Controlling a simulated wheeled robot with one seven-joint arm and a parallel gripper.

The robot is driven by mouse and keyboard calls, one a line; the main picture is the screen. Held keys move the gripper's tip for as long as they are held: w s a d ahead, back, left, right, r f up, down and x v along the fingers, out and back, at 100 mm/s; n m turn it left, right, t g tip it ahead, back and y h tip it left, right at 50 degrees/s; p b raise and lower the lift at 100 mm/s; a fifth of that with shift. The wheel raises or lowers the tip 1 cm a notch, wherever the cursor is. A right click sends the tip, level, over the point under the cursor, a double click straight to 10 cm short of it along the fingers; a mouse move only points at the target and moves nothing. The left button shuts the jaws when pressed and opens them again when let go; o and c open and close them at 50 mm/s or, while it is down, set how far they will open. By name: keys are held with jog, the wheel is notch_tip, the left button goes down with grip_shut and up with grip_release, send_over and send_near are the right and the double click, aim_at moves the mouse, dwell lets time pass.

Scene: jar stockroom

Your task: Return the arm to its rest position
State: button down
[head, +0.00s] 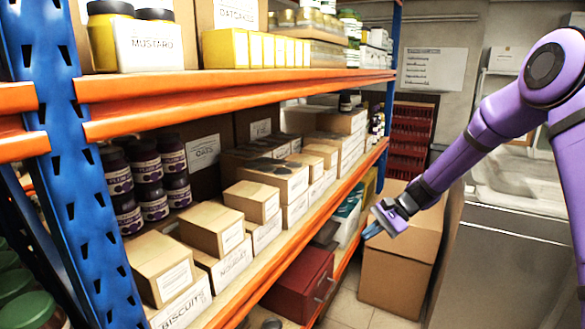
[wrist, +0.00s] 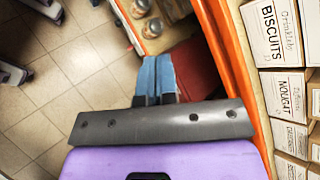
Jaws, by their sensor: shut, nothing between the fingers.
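My purple arm reaches in from the right side of the head view. My gripper (head: 373,231) is at its end, in the aisle to the right of the shelf rack. The wrist view shows its two blue fingers (wrist: 156,80) together, with nothing between them. The gripper is apart from the shelf goods. In the head view a cardboard box (head: 400,272) stands on the floor behind and below it.
The rack has an orange beam (head: 240,95) and a blue post (head: 75,190). Its middle shelf holds biscuit boxes (head: 183,307) and dark jars (head: 146,160). A red box (head: 300,285) sits below. Tiled floor (wrist: 60,95) is open beside the rack in the wrist view.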

jog(key=s+d+r+n+t+h, duration=0.1)
jog(key=s+d+r+n+h, duration=0.15)
jog(key=s+r, duration=0.65)
jog(key=s+d+r+n+t+h, duration=0.1)
jog(key=s+r+n+h, duration=0.25)
jog(key=s+r, duration=0.6)
jog(key=s+d+r+n+t+h, duration=0.1)
jog(key=s+d+r+t+h, duration=0.1)
jog(key=s, duration=0.7)
jog(key=s+d+r+n+t+h, duration=0.1)
jog(key=s+d+r+t+h, duration=0.1)
jog(key=s, duration=0.7)
jog(key=shift+d+r, duration=0.7)
jog(key=shift+d, duration=0.5)
